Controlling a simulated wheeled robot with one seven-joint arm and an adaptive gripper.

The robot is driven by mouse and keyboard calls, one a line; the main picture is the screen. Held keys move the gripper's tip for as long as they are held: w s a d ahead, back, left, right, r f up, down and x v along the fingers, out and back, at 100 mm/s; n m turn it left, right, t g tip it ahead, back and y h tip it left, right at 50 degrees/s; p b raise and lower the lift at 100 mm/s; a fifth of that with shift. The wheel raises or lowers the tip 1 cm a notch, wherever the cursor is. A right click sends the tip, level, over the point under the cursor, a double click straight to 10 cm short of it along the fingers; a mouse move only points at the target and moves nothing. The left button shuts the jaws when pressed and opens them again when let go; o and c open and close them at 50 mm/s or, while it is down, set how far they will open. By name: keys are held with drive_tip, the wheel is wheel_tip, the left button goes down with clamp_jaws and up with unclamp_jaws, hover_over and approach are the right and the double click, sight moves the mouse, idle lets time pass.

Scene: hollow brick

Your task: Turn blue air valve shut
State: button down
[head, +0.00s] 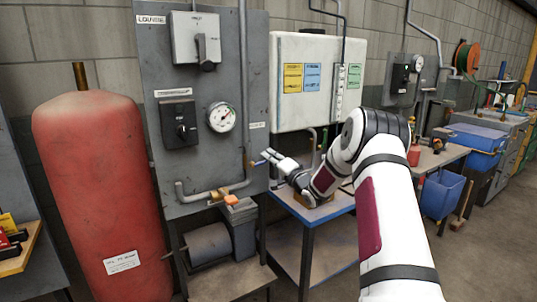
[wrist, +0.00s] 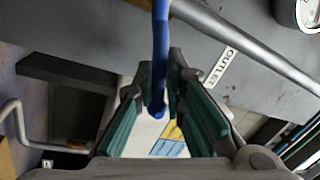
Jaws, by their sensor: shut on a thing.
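The blue air valve handle (wrist: 161,40) is a thin blue lever that reaches down from the top of the wrist view, in between the fingers of my gripper (wrist: 165,80). My gripper is shut on this lever. In the head view, my gripper (head: 272,158) is at the right edge of the grey panel, and only a small blue end of the valve handle (head: 259,163) shows at its fingertips. The rest of the handle is hidden by the fingers there. An "OUTLET" label (wrist: 218,67) is on the panel beside the gripper in the wrist view.
The grey panel (head: 160,60) carries a pressure gauge (head: 221,117), switches and a pipe with an orange handle (head: 231,199). A red tank (head: 95,190) stands to the left. A white cabinet (head: 318,55) and a blue-topped table (head: 310,218) are close to my arm. Open floor lies at the right.

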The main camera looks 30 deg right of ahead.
wheel_tip(320, 180, down, 2)
drive_tip(key=m, duration=0.2)
drive_tip(key=m+h, duration=0.1)
drive_tip(key=m, duration=0.2)
drive_tip(key=shift+d+f+m, duration=0.15)
drive_tip(key=shift+m, duration=0.15)
drive_tip(key=shift+f, duration=0.15)
drive_tip(key=c, duration=1.7)
unclamp_jaws()
drive_tip(key=s, duration=0.4)
drive_tip(key=s+f, duration=0.1)
drive_tip(key=s, duration=0.3)
drive_tip(key=s+f, duration=0.1)
drive_tip(key=s, duration=0.2)
drive_tip(key=shift+s+f, duration=0.2)
drive_tip(key=shift+s, duration=0.2)
